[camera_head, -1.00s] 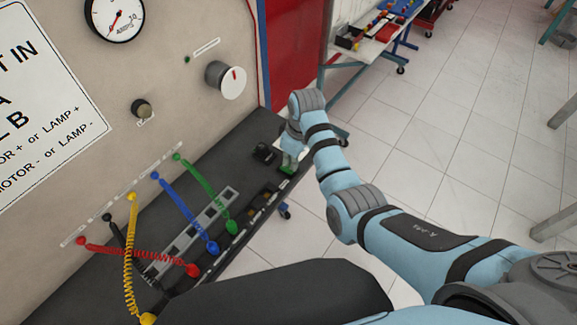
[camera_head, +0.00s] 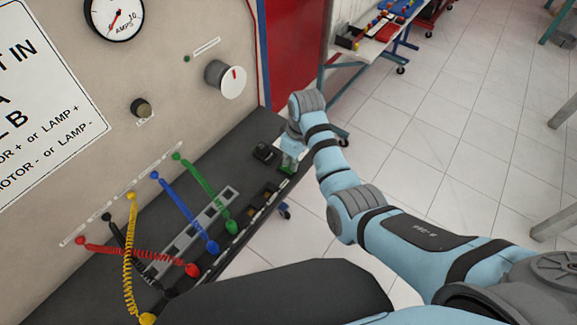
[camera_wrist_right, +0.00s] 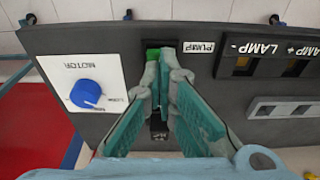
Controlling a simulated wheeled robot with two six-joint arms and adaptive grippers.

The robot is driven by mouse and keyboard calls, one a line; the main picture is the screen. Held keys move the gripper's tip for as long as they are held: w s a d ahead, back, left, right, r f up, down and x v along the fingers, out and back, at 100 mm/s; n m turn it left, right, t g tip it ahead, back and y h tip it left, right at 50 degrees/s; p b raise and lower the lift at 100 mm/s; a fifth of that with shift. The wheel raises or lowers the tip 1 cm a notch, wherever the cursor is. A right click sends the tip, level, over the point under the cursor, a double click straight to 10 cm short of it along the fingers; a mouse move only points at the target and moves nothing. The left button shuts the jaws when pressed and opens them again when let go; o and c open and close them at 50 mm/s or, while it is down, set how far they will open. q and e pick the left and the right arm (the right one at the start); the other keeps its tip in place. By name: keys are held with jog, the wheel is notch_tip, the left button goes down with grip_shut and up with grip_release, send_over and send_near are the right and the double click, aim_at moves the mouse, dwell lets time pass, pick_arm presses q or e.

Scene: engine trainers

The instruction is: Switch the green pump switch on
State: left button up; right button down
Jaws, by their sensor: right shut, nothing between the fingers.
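The green pump switch (camera_wrist_right: 152,53) sits in a dark slot beside the white PUMP label (camera_wrist_right: 198,47) in the right wrist view. My fingers partly cover it. My right gripper (camera_wrist_right: 164,60) is shut and empty, with its teal-padded fingertips right at the switch; I cannot tell whether they touch it. In the head view, my right gripper (camera_head: 288,164) points down at the far right end of the dark bench panel (camera_head: 250,130). The switch's on or off position is not clear. My left gripper is not in view.
A blue motor knob (camera_wrist_right: 86,93) on a white plate is left of the fingers in the wrist view. Lamp sockets (camera_wrist_right: 268,66) are to the right. Coiled coloured leads (camera_head: 183,212) hang at the panel's left. Tiled floor (camera_head: 430,110) is open at right.

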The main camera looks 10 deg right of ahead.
jog(key=shift+f+b, duration=0.4)
jog(key=shift+f, duration=0.45)
jog(key=shift+r, duration=0.1)
notch_tip(320, 180, up, 3)
jog(key=p, duration=0.3)
jog(key=shift+r, duration=0.35)
jog(key=shift+r+b, duration=0.35)
jog(key=shift+r, duration=1.25)
